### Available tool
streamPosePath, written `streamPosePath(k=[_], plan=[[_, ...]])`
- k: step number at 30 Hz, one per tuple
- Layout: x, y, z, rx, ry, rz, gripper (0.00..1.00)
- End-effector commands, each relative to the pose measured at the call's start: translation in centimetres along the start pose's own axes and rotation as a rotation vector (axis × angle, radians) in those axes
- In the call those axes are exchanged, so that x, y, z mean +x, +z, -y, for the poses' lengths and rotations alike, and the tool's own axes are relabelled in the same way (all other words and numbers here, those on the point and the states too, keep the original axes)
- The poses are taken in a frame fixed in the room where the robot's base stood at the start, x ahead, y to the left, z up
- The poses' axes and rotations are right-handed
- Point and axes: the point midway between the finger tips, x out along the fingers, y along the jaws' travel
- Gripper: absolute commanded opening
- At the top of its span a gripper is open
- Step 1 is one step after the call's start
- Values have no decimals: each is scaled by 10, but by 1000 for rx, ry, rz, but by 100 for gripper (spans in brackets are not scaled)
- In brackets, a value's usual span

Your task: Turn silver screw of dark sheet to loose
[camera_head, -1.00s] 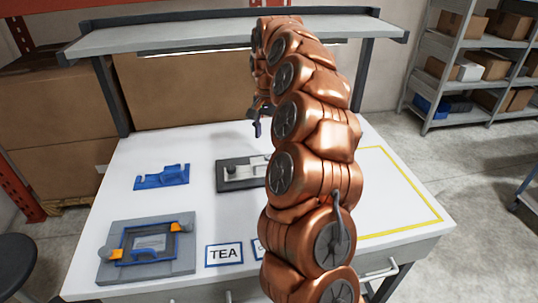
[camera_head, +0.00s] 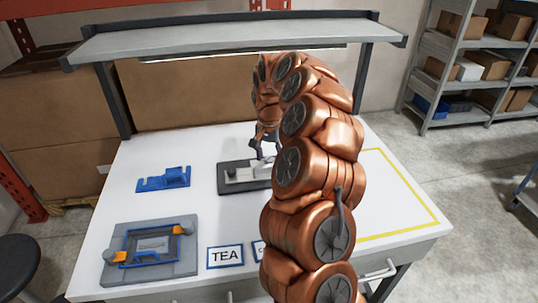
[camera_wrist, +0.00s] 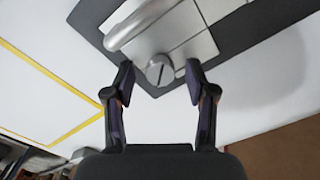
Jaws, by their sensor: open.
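The dark sheet (camera_head: 224,180) lies flat on the white table, partly hidden by my arm in the head view. In the wrist view, the dark sheet (camera_wrist: 88,14) carries silver blocks and a curved silver bar. The round silver screw (camera_wrist: 159,70) has a slot across its head and sits near a corner of the sheet. My gripper (camera_wrist: 158,79) is open, with one dark finger on each side of the screw and gaps between. Whether the fingertips reach the screw's height is unclear. My gripper (camera_head: 263,148) also shows above the sheet in the head view.
A blue bracket (camera_head: 163,179) lies left of the sheet. A grey fixture (camera_head: 188,262) with a blue frame and orange clips stands front left, beside a TEA label (camera_head: 225,256). A shelf (camera_head: 220,38) overhangs the back. The yellow-outlined area (camera_head: 395,195) at right looks clear.

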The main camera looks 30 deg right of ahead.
Motion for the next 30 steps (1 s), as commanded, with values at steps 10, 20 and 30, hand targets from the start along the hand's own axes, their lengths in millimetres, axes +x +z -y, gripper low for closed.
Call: streamPosePath(k=[10,20,30], plan=[[0,0,0,0,0,-1,34],[0,0,0,0,0,0,0],[1,0,0,-36,-1,-1,0]])
